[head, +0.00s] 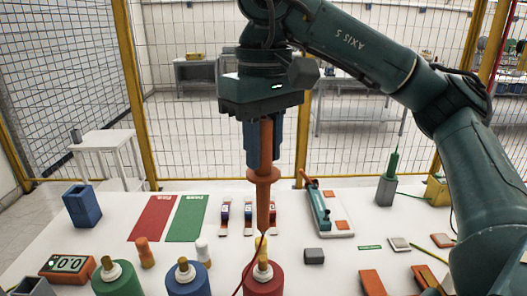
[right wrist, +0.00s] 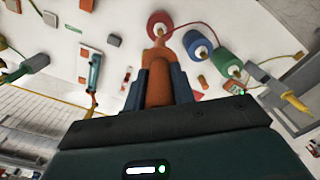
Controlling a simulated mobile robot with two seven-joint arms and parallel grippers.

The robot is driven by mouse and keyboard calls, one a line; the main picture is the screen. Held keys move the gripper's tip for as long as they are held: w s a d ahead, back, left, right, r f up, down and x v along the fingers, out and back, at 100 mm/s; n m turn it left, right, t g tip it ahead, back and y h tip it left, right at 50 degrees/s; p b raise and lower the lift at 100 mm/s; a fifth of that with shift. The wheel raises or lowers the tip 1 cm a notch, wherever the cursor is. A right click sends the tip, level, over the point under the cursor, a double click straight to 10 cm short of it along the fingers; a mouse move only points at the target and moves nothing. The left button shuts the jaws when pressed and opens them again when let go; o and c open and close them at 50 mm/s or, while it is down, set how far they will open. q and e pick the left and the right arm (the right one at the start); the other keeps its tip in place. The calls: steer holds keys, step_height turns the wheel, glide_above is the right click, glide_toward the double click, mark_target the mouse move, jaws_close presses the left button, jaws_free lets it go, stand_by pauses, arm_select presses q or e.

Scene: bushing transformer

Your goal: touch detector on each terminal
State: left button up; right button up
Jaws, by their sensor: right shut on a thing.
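My right gripper (head: 262,160) is shut on an orange-red detector (head: 264,205), a rod with a round flange, held upright and pointing down. The detector also shows between the fingers in the right wrist view (right wrist: 158,88). Its lower end is at the yellow top of the red bushing (head: 263,284); whether they touch I cannot tell. The red bushing shows in the right wrist view (right wrist: 161,18) too. A blue bushing (head: 189,282) and a green bushing (head: 118,284) stand left of it, each with a white collar and a small terminal on top. My left gripper is not in view.
A meter with a display (head: 68,264) and a blue holder (head: 82,206) are at the left. Red (head: 153,218) and green (head: 187,218) mats lie behind the bushings. A teal tool (head: 319,211) lies on a board right of the detector. A thin red cable runs near the red bushing.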

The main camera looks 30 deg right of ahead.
mark_target(262, 119)
steer(key=shift+r, duration=1.95)
stand_by(1.5)
arm_select(q)
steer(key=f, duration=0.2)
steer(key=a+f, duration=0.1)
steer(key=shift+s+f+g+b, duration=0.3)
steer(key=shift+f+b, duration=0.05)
steer(key=shift+b, duration=0.05)
arm_select(e)
steer(key=w+a+f+n, duration=0.2)
steer(key=w+a+n, duration=0.4)
steer(key=a, duration=0.6)
steer(key=shift+w+a+f, duration=0.25)
steer(key=shift+w+a, duration=0.15)
steer(key=shift+w, duration=0.55)
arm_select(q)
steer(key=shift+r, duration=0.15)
